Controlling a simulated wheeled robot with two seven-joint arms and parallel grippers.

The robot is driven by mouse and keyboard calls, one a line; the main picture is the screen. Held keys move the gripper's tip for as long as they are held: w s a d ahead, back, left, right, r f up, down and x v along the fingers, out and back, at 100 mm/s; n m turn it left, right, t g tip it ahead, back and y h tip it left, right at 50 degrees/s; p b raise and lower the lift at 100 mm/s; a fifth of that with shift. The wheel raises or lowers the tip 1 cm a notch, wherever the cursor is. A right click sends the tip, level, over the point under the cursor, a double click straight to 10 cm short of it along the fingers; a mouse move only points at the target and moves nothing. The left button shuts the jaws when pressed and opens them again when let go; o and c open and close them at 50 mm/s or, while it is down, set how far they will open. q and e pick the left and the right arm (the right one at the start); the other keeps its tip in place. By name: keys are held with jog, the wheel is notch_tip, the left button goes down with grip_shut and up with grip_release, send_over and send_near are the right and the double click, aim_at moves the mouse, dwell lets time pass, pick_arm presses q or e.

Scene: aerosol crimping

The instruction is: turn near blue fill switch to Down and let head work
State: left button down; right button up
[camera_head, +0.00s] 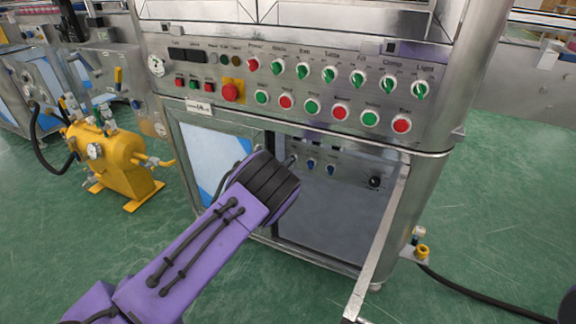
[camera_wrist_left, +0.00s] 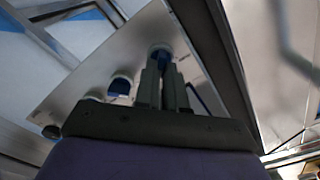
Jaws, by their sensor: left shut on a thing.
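My left gripper (camera_head: 291,163) reaches into the open lower compartment of the steel machine from the left. In the left wrist view its two narrow fingers (camera_wrist_left: 165,85) are closed on a blue switch (camera_wrist_left: 159,52) at the end of a row on a grey panel (camera_wrist_left: 85,70). The fingers hide most of this switch, so its setting cannot be read. Two more blue switches stand beside it, a middle one (camera_head: 311,163) and a far one (camera_head: 331,170). They also show in the wrist view, the middle one (camera_wrist_left: 121,86) closest to the fingers. My right gripper is out of view.
A black knob (camera_head: 375,182) sits further right on the inner panel. An open door (camera_head: 378,245) stands out at the compartment's right. Above is a control panel with a red emergency button (camera_head: 231,92) and green and red buttons. A yellow tank (camera_head: 105,155) stands left.

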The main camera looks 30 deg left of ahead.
pick_arm(q)
jog(key=shift+s+f, duration=0.1)
jog(key=shift+f, duration=0.05)
jog(key=c, duration=1.2)
grip_release()
jog(key=s, duration=0.3)
jog(key=s+p, duration=0.1)
jog(key=s, duration=0.3)
jog(key=s+p, duration=0.1)
jog(key=s, duration=0.2)
jog(key=shift+s+d, duration=0.25)
jog(key=shift+d, duration=0.05)
